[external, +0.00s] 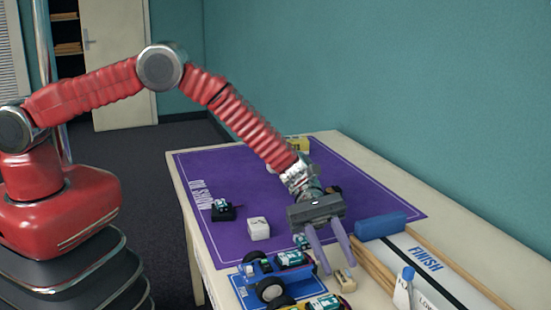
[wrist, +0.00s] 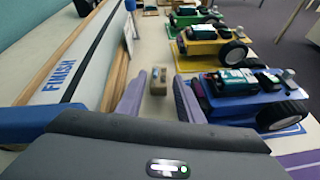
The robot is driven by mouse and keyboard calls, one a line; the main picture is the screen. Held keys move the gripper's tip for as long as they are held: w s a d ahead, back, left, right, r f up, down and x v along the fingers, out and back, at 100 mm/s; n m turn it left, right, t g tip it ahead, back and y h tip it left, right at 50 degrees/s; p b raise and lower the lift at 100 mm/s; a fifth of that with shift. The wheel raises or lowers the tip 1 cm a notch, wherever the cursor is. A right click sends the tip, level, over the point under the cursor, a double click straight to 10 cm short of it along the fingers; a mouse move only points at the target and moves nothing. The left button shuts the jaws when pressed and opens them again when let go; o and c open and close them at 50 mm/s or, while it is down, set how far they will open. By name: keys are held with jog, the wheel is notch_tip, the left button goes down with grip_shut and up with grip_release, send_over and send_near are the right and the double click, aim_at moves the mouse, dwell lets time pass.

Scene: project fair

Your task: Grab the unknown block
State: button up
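My gripper (external: 338,267) is open, with its two purple fingers pointing down over the near part of the table. In the wrist view the open fingers (wrist: 158,103) have nothing between them. A small tan and brown block (external: 345,281) lies on the pale tabletop just beyond the fingertips. It also shows in the wrist view (wrist: 159,80), centred ahead of the gap between the fingers, apart from both. A white cube-shaped block (external: 259,228) with a dark mark on top sits on the purple mat, left of my gripper. I cannot tell which one is the unknown block.
A blue model car (external: 270,270) stands close left of the fingers; in the wrist view it (wrist: 240,98) is beside the right finger. Green (wrist: 195,18) and yellow (wrist: 212,48) cars stand farther on. A wood-edged finish track (external: 425,262) and blue bar (external: 381,225) lie to the right.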

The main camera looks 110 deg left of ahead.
aim_at(345, 278)
jog(key=shift+x, duration=1)
jog(key=shift+c, duration=0.3)
jog(key=c, duration=0.8)
